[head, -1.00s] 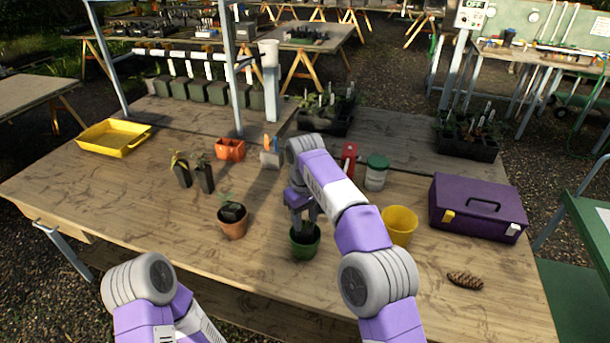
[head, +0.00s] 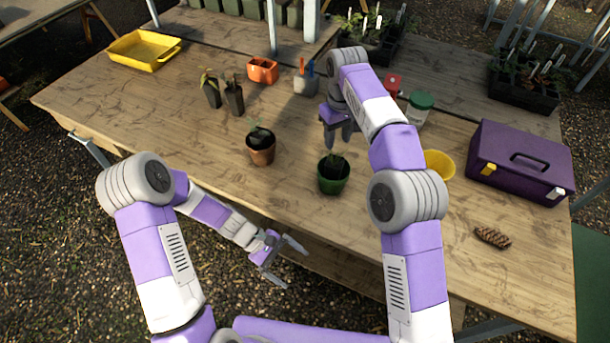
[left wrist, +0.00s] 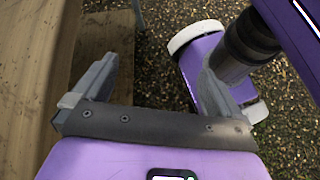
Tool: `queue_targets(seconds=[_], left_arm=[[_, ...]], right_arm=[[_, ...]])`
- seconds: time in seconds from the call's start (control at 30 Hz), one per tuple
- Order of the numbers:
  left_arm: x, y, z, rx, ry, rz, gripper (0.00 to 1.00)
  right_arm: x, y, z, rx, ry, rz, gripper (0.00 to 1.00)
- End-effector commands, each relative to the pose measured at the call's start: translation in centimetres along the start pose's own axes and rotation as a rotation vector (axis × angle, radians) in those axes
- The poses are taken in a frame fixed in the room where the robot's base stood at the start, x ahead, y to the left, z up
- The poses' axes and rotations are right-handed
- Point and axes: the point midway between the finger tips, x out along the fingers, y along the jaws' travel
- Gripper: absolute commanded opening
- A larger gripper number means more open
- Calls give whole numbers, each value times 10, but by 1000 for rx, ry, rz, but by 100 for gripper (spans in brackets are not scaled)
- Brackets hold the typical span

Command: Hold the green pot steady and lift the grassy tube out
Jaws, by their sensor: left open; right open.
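I cannot make out how much of a tube is inside the pot. My right gripper (head: 338,140) hangs open, fingers down, just above and behind the pot in the picture, with nothing seen in it. My left gripper (head: 287,262) is open and empty, low in front of the table edge over the gravel. Its two fingers also show apart in the left wrist view (left wrist: 157,85).
A terracotta pot (head: 261,153) with a dark tube and plant stands left of the green pot. Two dark tubes (head: 234,101) stand farther back. A yellow pot (head: 440,165), purple toolbox (head: 519,165) and pine cone (head: 492,237) are to the right. The table's left front is clear.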

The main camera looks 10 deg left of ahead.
Motion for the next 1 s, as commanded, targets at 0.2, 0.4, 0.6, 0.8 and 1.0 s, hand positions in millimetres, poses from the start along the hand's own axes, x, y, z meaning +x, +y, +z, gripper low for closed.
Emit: queue_targets(seconds=[0.2,0.4,0.6,0.8,1.0], left_arm=[[-65,94,25,-165,-207,287,100],[-92,182,2,-323,-174,494,100],[-102,224,-15,-427,-133,600,100],[-92,240,-18,-449,-128,617,100],[-66,257,-19,-447,-126,615,100]], right_arm=[[0,0,0,0,0,0,43],[0,0,0,0,0,0,43],[0,0,0,0,0,0,43],[0,0,0,0,0,0,43],[0,0,0,0,0,0,43]])
